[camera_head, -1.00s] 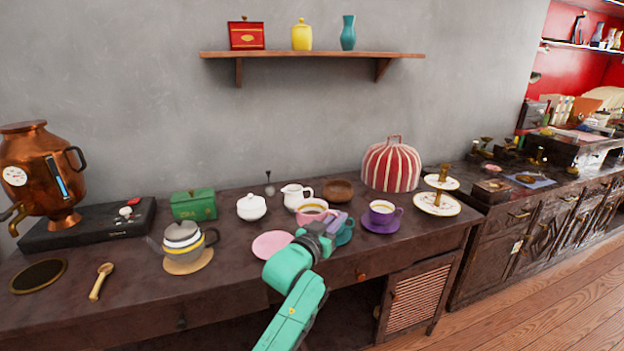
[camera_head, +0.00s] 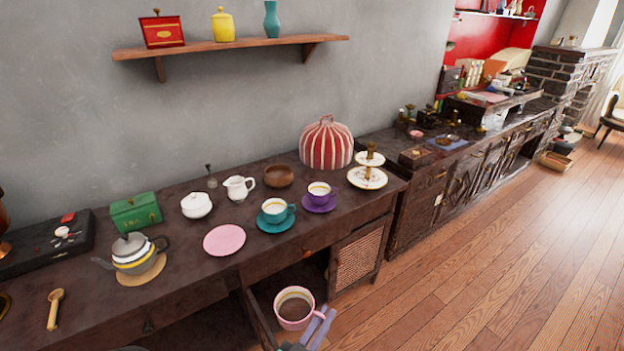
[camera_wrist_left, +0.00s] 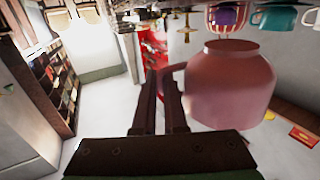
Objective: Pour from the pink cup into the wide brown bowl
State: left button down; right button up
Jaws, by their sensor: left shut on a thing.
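The pink cup (camera_head: 294,315) is at the bottom of the head view, in front of the counter's front edge, with dark liquid inside. My left gripper (camera_head: 319,326) is shut on its handle side, at the cup's right. In the left wrist view the cup (camera_wrist_left: 232,85) fills the area right of my left gripper's fingers (camera_wrist_left: 168,90). The wide brown bowl (camera_head: 278,178) stands on the counter, near the wall, between the white jug and the purple cup. My right gripper is not in view.
The pink saucer (camera_head: 224,240) is bare. A teal cup (camera_head: 275,211) and a purple cup (camera_head: 319,191) stand on saucers in front of the bowl. A white jug (camera_head: 238,187) is left of it. A striped cosy (camera_head: 327,146) and tiered stand (camera_head: 368,178) are to the right.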

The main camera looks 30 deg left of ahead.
aim_at(276, 176)
jog(key=i+z, duration=0.35)
jog(key=i, duration=0.75)
jog(key=i+u, duration=0.3)
jog(key=u, duration=0.15)
jog(key=i+l+u, duration=0.25)
jog(key=u, duration=0.25)
jog(key=i+l+u, duration=0.3)
jog(key=u, duration=0.15)
